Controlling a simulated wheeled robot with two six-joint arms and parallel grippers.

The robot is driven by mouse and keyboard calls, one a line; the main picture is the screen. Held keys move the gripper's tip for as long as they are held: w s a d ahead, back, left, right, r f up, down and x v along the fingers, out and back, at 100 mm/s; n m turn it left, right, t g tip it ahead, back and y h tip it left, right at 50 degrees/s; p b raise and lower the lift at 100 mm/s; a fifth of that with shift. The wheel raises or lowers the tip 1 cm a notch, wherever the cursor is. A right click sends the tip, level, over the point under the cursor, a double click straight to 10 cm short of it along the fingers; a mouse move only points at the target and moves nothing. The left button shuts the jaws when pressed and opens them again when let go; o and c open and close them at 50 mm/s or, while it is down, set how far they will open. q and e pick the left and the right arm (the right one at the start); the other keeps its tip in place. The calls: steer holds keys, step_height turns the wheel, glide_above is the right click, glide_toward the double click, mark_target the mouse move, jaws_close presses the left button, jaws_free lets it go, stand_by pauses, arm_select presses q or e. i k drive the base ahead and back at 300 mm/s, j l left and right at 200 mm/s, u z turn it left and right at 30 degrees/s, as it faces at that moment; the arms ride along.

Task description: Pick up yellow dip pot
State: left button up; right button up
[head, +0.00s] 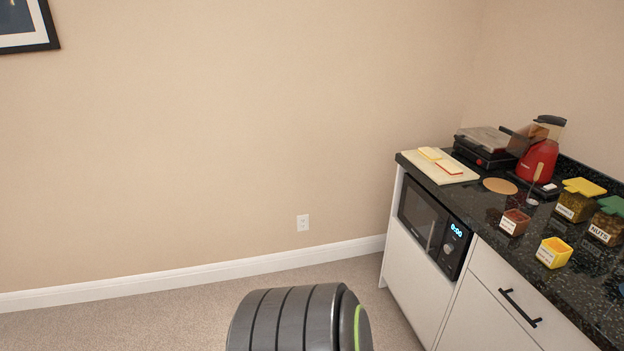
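Neither of my grippers shows in this view, and nothing is touching the pot.
A brown-red labelled pot (515,222) stands behind and left of the yellow one. Jars with yellow (576,205) and green lids (608,222) stand to its right. A cutting board (438,167), a red blender (538,160) and a grill (485,147) are farther back.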

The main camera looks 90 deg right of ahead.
mark_target(554, 252)
steer(key=l+z, duration=0.35)
steer(key=z, duration=0.15)
steer(key=l+z, duration=0.3)
steer(key=z, duration=0.15)
steer(key=i+l+z, duration=0.15)
steer(key=l+z, duration=0.15)
steer(key=z, duration=0.65)
steer(key=l+z, duration=0.1)
steer(key=z, duration=0.35)
steer(key=i+z, duration=0.1)
steer(key=z, duration=0.85)
